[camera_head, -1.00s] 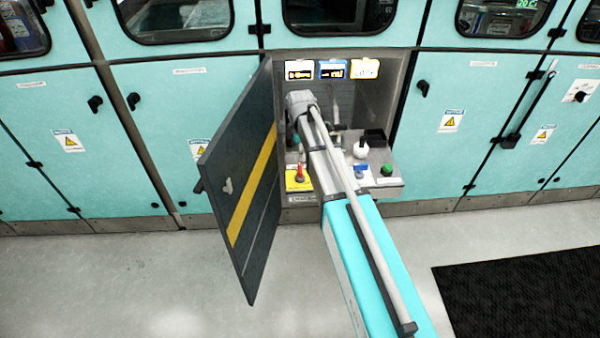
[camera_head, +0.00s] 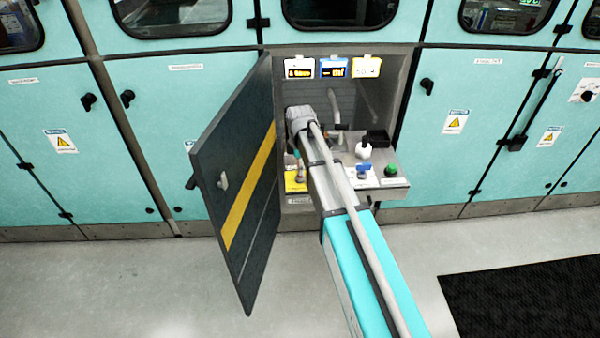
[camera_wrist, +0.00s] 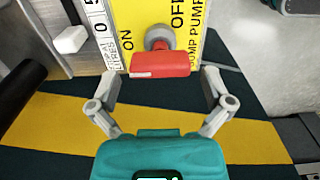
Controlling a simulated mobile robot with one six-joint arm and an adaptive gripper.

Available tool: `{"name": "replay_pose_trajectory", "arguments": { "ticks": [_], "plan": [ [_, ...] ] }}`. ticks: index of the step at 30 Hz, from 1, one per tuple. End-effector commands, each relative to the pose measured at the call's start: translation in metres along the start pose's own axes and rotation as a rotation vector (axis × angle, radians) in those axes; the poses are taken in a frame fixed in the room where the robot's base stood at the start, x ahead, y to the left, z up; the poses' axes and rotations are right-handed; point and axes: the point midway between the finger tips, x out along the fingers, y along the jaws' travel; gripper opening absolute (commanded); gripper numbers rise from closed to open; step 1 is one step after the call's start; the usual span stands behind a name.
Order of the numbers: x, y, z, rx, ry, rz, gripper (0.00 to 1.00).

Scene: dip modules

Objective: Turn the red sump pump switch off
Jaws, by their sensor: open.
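The red sump pump switch (camera_wrist: 160,64) shows in the wrist view as a red bar handle on a grey round hub. It is on a yellow plate (camera_wrist: 143,20) marked ON at the left, OFF at the right and SUMP PUMP. I cannot tell which position the handle is in. My gripper (camera_wrist: 160,80) is open and empty, with one finger on each side of the handle and apart from it. In the head view the yellow plate (camera_head: 295,186) is partly visible, while my arm and gripper hide most of the switch.
The open dark cabinet door (camera_head: 240,190) with a yellow stripe stands just left of my arm. On the panel to the right are a blue switch (camera_head: 363,170), a white knob (camera_head: 363,150) and a green button (camera_head: 391,169). A white lever (camera_wrist: 71,40) is left of the plate.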

Motion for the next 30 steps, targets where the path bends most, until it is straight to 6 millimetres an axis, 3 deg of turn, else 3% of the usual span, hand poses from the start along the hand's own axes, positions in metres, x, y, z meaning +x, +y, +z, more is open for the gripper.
{"name": "replay_pose_trajectory", "arguments": {
  "ticks": [6,20,30],
  "plan": [
    [0.0117,0.0000,0.0000,0.000,0.000,0.000,1.00],
    [0.0129,0.0000,0.0000,0.000,0.000,0.000,0.98],
    [0.0129,0.0000,0.0000,0.000,0.000,0.000,0.35]
  ]
}}
